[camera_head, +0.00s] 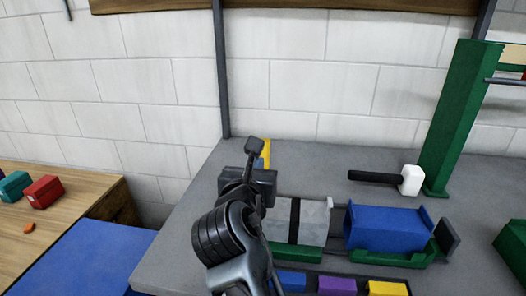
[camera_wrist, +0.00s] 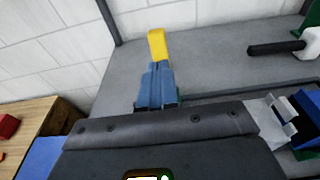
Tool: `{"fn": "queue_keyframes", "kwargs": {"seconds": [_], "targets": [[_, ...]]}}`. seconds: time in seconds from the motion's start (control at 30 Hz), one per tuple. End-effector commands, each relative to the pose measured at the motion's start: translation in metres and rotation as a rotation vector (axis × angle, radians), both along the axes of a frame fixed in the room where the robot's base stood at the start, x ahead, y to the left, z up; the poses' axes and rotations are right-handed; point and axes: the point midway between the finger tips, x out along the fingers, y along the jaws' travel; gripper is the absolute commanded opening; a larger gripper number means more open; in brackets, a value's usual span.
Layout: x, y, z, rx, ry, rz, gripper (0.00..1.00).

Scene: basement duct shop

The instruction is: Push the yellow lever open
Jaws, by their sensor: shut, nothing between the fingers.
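The yellow lever (camera_head: 265,153) stands on the grey bench top near its back left part, mostly hidden behind my gripper in the head view. In the wrist view the upper part of the yellow lever (camera_wrist: 157,44) shows just beyond my fingertips, upright and slightly tilted. Its lower part and base are hidden. My gripper (camera_head: 253,145) is shut and empty. In the wrist view its two blue-grey fingers (camera_wrist: 158,68) lie together, lined up with the lever. I cannot tell whether the tips touch it.
To the right are a grey box with a black strap (camera_head: 313,221), a blue box (camera_head: 385,227) in a green holder, a white-headed mallet (camera_head: 411,180) and a green post (camera_head: 457,115). Small coloured bins (camera_head: 337,285) line the front. A wooden table (camera_head: 85,190) stands left.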

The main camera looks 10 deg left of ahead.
Motion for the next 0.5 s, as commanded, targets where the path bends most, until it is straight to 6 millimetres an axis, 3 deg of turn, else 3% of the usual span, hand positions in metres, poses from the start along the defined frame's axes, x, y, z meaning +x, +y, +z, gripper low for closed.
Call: {"fn": "queue_keyframes", "kwargs": {"seconds": [0.3,0.5], "targets": [[0.059,-0.002,-0.010,0.002,0.002,0.000,0.00],[0.079,-0.003,-0.013,0.002,0.001,0.001,0.00]]}}
